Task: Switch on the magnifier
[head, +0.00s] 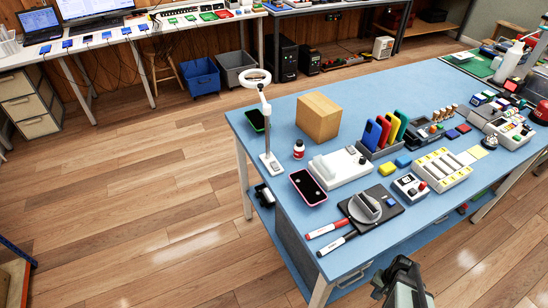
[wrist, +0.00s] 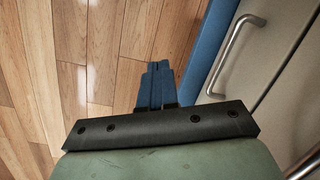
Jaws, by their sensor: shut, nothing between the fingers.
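The magnifier (head: 265,118) is a white ring-headed lamp on a thin upright post at the left end of the blue table. Its ring head (head: 254,76) is at the top, and its small white base (head: 271,163) sits near the table's left edge. I cannot tell a switch on it or whether it is lit. My gripper, seen in the wrist view with blue fingers (wrist: 157,85), is shut and empty. It is beside the table's blue edge, over the floor, well away from the magnifier. In the head view only part of my arm shows at the bottom.
A drawer handle (wrist: 233,50) is close to my gripper. The floor left is clear.

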